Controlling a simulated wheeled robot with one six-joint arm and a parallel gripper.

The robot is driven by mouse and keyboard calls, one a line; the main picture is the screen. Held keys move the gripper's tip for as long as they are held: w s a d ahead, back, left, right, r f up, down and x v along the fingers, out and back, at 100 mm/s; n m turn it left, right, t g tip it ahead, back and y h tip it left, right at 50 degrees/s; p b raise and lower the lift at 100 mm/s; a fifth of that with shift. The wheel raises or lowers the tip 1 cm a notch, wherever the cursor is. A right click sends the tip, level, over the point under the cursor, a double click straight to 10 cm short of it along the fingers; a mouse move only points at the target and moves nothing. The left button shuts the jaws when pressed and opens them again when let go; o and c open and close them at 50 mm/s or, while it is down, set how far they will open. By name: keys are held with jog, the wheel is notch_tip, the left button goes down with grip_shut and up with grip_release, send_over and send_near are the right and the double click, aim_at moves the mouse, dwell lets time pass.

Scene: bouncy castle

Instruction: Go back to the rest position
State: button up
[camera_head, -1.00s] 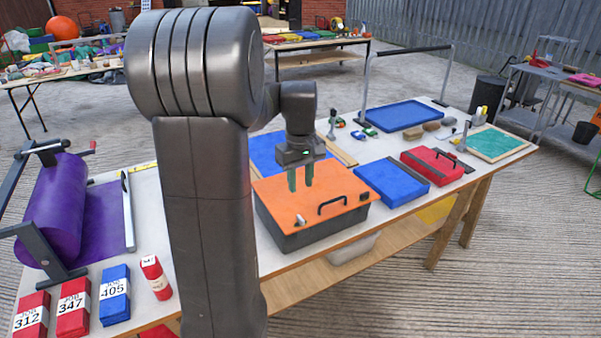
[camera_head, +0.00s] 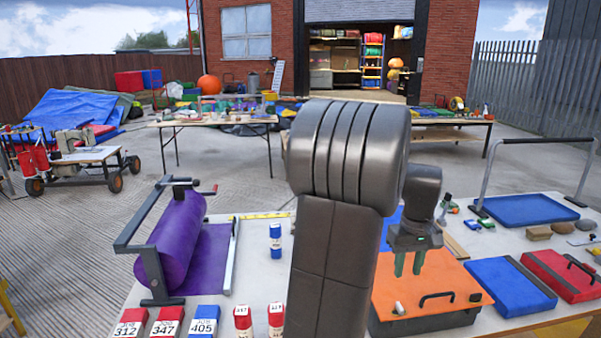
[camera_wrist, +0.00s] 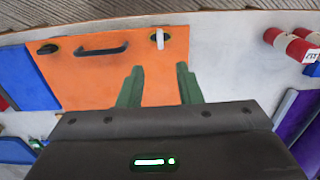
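My gripper (camera_head: 408,264) hangs above the orange lid (camera_head: 455,278) of a dark box on the work table. In the wrist view its two green fingers (camera_wrist: 158,88) stand apart with nothing between them, and the orange lid (camera_wrist: 100,78) with its black handle lies beneath. The fingers look clear of the lid, though the exact gap is hard to judge. My arm hides the middle of the table in the head view.
The white table (camera_head: 262,268) carries a purple roll (camera_head: 180,238) on a frame, red and blue numbered blocks (camera_head: 205,318), a blue case (camera_head: 510,284), a red case (camera_head: 560,274) and a blue tray (camera_head: 525,210). Another table (camera_head: 215,118) stands behind on open concrete.

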aim_at(400, 306)
notch_tip(400, 306, down, 12)
jog(key=shift+r, duration=0.1)
jog(key=shift+r, duration=0.1)
dwell(0.4)
